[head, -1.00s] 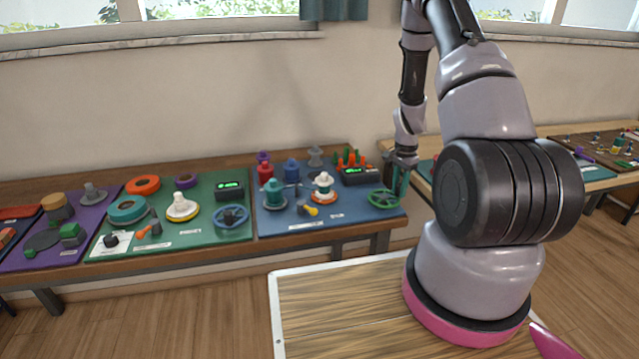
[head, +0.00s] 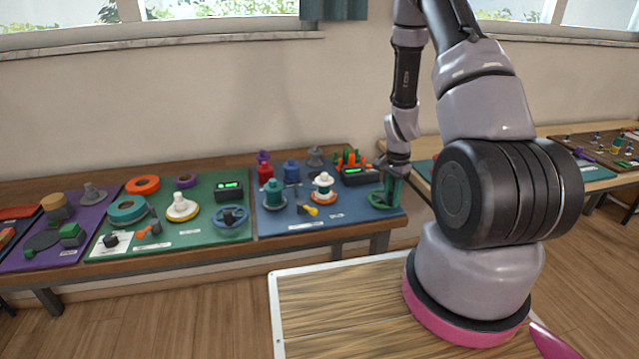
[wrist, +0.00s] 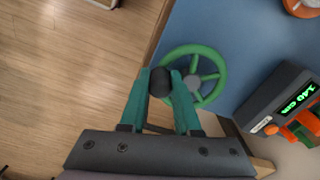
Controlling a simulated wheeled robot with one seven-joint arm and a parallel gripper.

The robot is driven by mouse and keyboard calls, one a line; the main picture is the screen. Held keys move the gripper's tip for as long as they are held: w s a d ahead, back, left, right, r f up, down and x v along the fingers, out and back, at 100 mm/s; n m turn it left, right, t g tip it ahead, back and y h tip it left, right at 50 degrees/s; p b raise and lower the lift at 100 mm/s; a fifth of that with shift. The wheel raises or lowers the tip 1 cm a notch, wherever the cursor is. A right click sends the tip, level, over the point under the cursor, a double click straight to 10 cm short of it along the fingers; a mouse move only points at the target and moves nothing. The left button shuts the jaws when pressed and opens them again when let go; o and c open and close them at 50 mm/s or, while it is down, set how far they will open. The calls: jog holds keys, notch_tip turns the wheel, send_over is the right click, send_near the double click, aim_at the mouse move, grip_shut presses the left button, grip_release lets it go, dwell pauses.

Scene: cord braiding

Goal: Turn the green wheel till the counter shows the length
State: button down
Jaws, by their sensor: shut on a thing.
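The green wheel (wrist: 193,83) lies flat at the right front of the blue board, seen whole in the wrist view except where my fingers cover it. It also shows in the head view (head: 378,204), partly behind my gripper. My gripper (wrist: 160,84) has its two teal fingers shut on the wheel's dark knob (wrist: 161,80), at the rim's left side in the wrist view. In the head view my gripper (head: 391,190) points down over the wheel. The counter (wrist: 285,100) is a dark box with green digits that seem to read 140 cm.
An orange-based spool (head: 322,187), a teal spool (head: 273,194) and a yellow-handled part (head: 308,210) stand left of the wheel. Orange and green pieces (wrist: 303,130) sit beside the counter. The table edge is close to the wheel.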

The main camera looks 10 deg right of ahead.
aim_at(373, 204)
jog(key=shift+a, duration=0.65)
jog(key=w+a, duration=0.2)
jog(key=a, duration=0.1)
jog(key=shift+w+a, duration=0.45)
jog(key=shift+w, duration=0.7)
